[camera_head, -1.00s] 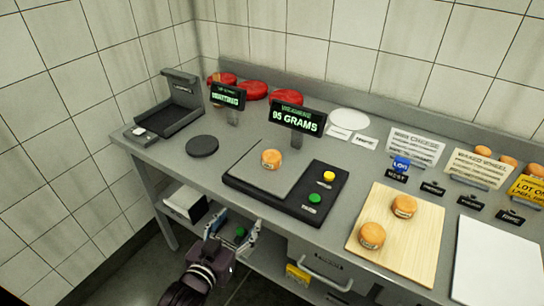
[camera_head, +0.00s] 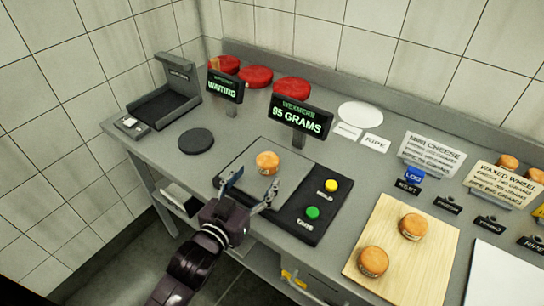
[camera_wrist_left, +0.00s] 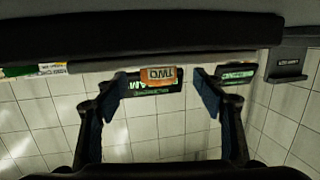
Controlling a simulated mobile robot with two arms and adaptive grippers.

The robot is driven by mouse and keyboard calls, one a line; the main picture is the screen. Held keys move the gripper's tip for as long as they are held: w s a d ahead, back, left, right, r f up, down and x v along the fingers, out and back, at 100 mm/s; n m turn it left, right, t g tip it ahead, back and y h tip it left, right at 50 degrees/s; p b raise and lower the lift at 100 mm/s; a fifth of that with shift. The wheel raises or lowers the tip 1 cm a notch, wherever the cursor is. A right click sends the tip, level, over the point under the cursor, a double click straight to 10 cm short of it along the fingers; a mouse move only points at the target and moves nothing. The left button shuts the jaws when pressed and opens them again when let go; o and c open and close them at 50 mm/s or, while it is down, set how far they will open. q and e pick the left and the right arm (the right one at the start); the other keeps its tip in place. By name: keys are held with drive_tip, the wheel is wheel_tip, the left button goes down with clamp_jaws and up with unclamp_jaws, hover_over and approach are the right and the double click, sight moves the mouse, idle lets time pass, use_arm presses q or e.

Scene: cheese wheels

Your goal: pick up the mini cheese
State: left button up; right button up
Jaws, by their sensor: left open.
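A mini cheese (camera_head: 267,163), a small orange round with a pale label band, sits on the grey plate of the weighing scale (camera_head: 300,222), whose display (camera_head: 300,119) reads 95 GRAMS. My left gripper (camera_head: 250,190) is open and empty, just in front of the cheese and apart from it. In the left wrist view the cheese (camera_wrist_left: 161,76) appears upside down between the open fingers (camera_wrist_left: 160,95), further off. Two similar mini cheeses (camera_head: 413,226) (camera_head: 373,261) rest on the wooden board at the right. My right gripper is out of view.
The scale's yellow button (camera_head: 331,185) and green button (camera_head: 312,213) lie right of the plate. A black disc (camera_head: 196,141) and a WAITING display (camera_head: 225,87) stand to the left. Red wheels (camera_head: 256,77) line the back. Signs (camera_head: 432,155) stand at the right.

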sight(268, 162)
use_arm(q)
drive_tip(key=shift+w+d, duration=0.2)
drive_tip(key=shift+w, duration=0.25)
drive_tip(key=shift+w+d+r+p, duration=0.1)
drive_tip(key=shift+w+d+p, duration=0.2)
drive_tip(key=shift+w, duration=0.25)
drive_tip(key=x, duration=0.2)
drive_tip(key=p+x, duration=0.1)
drive_tip(key=shift+w+d+r, duration=0.2)
drive_tip(key=shift+w+d, duration=0.05)
drive_tip(key=shift+w+d+f, duration=0.15)
drive_tip(key=shift+w+d, duration=0.1)
drive_tip(key=shift+w, duration=0.2)
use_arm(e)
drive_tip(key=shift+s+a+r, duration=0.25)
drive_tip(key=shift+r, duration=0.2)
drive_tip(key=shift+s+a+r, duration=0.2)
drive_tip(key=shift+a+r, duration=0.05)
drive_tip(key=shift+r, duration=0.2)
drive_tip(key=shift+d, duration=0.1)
use_arm(q)
drive_tip(key=c, duration=1.3)
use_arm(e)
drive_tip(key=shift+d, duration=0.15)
